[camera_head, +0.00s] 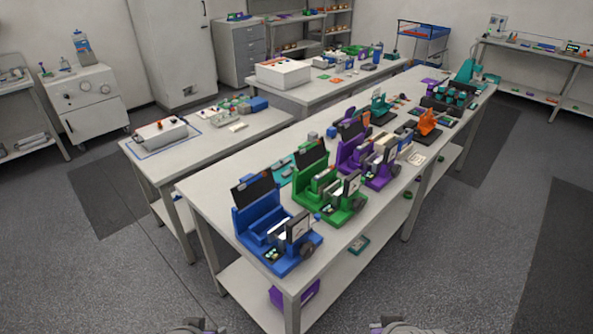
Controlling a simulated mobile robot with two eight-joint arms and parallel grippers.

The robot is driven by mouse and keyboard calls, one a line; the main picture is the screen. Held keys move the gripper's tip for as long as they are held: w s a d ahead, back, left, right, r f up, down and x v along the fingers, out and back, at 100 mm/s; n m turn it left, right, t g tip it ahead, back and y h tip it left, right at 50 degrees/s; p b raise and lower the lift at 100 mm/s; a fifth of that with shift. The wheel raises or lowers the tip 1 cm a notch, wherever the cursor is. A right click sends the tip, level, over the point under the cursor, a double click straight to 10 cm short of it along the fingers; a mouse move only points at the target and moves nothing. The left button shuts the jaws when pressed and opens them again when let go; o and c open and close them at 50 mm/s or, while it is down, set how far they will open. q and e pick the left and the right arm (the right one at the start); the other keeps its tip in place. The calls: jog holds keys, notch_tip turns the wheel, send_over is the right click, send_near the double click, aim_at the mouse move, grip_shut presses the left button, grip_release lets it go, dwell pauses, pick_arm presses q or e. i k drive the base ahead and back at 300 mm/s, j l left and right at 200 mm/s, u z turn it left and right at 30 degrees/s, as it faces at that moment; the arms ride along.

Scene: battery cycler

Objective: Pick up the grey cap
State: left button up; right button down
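I cannot pick out a grey cap for certain; the small items on the benches are too tiny to tell apart. A long white workbench (205,203) runs from the front middle to the back right. On it stand a blue device (258,213), a green device (310,172) and a purple device (350,155) in a row. Only the tops of grey parts of my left gripper (192,326) and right gripper (400,327) show at the bottom edge. Both are apart from the bench, and their fingers are not clear.
A lower side table (190,160) holds a white box with a red knob (160,133). An orange device (428,122) and teal device (472,74) stand farther along the workbench. A purple bin (296,292) is on its lower shelf. The grey floor in front is free.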

aim_at(288, 172)
jog(key=i+j, duration=0.1)
jog(key=j, duration=0.45)
jog(key=i+j, duration=0.1)
jog(key=j, duration=0.45)
jog(key=i+j, duration=0.1)
jog(key=j, duration=0.45)
jog(key=i+j, duration=0.35)
jog(key=i+j+z, duration=0.15)
jog(key=i+j, duration=0.2)
jog(key=j, duration=0.2)
jog(key=i+l, duration=0.2)
jog(key=i, duration=0.3)
jog(key=i+l, duration=0.2)
jog(key=i, duration=0.3)
